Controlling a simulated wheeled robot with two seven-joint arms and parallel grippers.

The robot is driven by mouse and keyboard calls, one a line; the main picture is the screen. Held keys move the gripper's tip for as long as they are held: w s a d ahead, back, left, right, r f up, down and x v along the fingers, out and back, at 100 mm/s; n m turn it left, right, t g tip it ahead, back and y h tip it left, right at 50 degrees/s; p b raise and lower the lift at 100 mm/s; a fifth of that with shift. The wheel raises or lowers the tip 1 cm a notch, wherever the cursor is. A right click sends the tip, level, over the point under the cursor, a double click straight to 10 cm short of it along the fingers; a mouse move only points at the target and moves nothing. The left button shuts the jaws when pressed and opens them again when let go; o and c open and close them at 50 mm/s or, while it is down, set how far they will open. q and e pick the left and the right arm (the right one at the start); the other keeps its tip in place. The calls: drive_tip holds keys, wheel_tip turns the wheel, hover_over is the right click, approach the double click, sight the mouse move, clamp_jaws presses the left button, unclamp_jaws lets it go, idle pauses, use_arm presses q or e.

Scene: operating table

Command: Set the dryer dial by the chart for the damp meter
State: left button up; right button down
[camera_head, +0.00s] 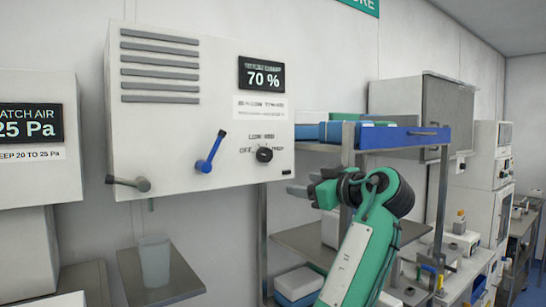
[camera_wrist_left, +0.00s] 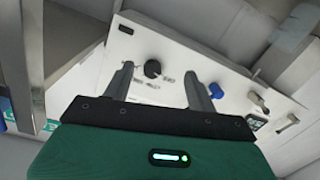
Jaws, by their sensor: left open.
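The dryer dial (camera_head: 264,154) is a small black knob on a white wall cabinet (camera_head: 220,119), with OFF at its left, LOW and another mark above, and blurred text at its right. I cannot tell its setting. The meter display (camera_head: 262,75) above reads 70 %. The chart (camera_head: 259,107) is a white label under it, too blurred to read. My left gripper (camera_head: 300,187) is open and empty, below and right of the dial in the head view. In the left wrist view, the dial (camera_wrist_left: 152,69) appears between the spread fingers (camera_wrist_left: 158,77), apart from them. My right gripper is not in view.
A blue lever (camera_head: 210,152) and a grey tap handle (camera_head: 130,184) stick out left of the dial. A clear cup (camera_head: 154,261) stands on a shelf below. A shelf rack with a blue tray (camera_head: 405,137) and its metal post (camera_head: 348,165) stand close right of my gripper.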

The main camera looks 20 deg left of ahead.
use_arm(q)
wheel_tip(320, 180, up, 5)
drive_tip(key=s+d+n, duration=0.1)
drive_tip(key=y+p, duration=0.1)
drive_tip(key=p, duration=0.5)
approach(267, 155)
drive_tip(key=x, duration=0.7)
drive_tip(key=shift+r, duration=0.1)
drive_tip(key=shift+w+a+p, duration=0.3)
drive_tip(key=shift+w+a, duration=0.05)
drive_tip(key=shift+a, duration=0.05)
drive_tip(key=c, duration=1)
